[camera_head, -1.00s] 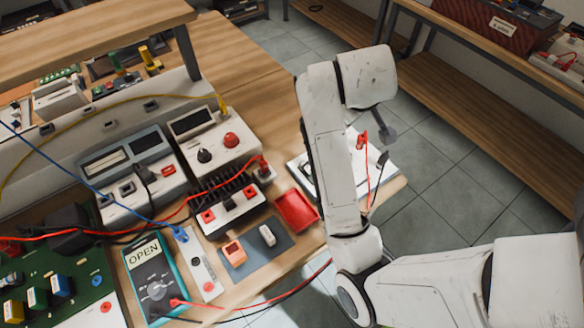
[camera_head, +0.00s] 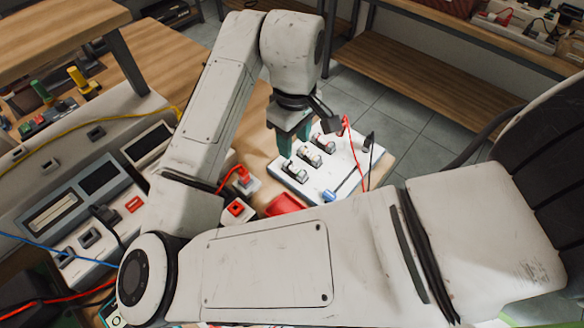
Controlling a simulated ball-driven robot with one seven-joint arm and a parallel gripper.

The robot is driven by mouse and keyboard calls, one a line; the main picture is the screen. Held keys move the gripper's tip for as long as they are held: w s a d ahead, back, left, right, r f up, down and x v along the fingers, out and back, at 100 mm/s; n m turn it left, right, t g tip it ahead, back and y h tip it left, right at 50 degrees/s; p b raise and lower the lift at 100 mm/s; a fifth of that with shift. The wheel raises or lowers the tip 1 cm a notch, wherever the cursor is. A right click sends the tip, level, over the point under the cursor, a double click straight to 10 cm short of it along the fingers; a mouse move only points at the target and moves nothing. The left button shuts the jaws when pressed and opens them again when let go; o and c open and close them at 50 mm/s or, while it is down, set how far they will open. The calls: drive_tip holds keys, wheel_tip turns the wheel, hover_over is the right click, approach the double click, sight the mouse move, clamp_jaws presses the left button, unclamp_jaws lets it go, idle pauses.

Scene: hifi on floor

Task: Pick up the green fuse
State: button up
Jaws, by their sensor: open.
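My gripper (camera_head: 294,140) has dark green fingers and points down above the left back part of a white board (camera_head: 345,178). It is open, and I see nothing between its fingers. The board bears several small fuse-like parts (camera_head: 315,156) with pale bodies on dark bases, just right of and below the fingers. A small blue part (camera_head: 328,196) sits at the board's front edge. I cannot make out a green fuse on the board; the fingers and my arm hide some of it.
A red lead (camera_head: 354,150) and a black lead (camera_head: 369,150) rise from the board's right side. A red tray (camera_head: 284,205) lies in front, partly behind my arm. Grey instruments (camera_head: 75,205) stand at the left. Green and yellow posts (camera_head: 77,78) stand farther back.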

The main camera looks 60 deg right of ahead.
sight(294, 168)
wheel_tip(294, 168, down, 8)
drive_tip(key=shift+s+a+f, duration=0.1)
idle(0.4)
drive_tip(key=shift+c, duration=0.3)
clamp_jaws()
